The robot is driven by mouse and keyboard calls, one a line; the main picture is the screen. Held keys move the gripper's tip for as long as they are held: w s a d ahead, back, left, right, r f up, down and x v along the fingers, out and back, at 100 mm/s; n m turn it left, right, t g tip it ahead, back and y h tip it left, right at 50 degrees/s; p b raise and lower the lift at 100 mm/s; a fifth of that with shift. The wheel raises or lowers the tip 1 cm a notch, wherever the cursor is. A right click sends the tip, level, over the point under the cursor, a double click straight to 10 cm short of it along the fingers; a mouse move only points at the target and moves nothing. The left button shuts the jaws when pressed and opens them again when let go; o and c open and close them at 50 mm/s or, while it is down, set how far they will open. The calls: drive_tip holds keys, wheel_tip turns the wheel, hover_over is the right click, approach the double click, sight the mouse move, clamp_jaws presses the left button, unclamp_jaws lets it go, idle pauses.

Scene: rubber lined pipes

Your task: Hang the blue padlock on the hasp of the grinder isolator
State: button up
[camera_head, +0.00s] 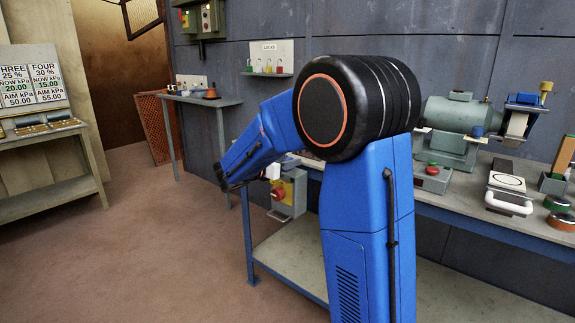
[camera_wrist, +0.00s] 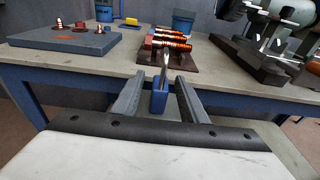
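In the wrist view, the blue padlock (camera_wrist: 158,102) is between the two fingers of my gripper (camera_wrist: 160,92), body low and bright metal shackle up. The fingers appear closed on its body, though the contact faces are hard to see. In the head view, an isolator box (camera_head: 289,192) with a yellow plate and red knob sits at the bench's left end, partly behind my arm. A green-grey machine with a motor, perhaps the grinder (camera_head: 461,115), stands on the bench. I cannot make out a hasp. My gripper's fingertips are hard to make out in the head view.
A wall board marked LOCKS (camera_head: 270,49) holds several coloured padlocks. Another control box (camera_head: 205,18) is high on the wall. The wrist view shows a bench (camera_wrist: 90,75) with a grey plate (camera_wrist: 65,42) and a rack of copper-coloured rods (camera_wrist: 172,40). The left floor is clear.

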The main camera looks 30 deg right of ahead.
clamp_jaws()
drive_tip(key=shift+r, duration=0.15)
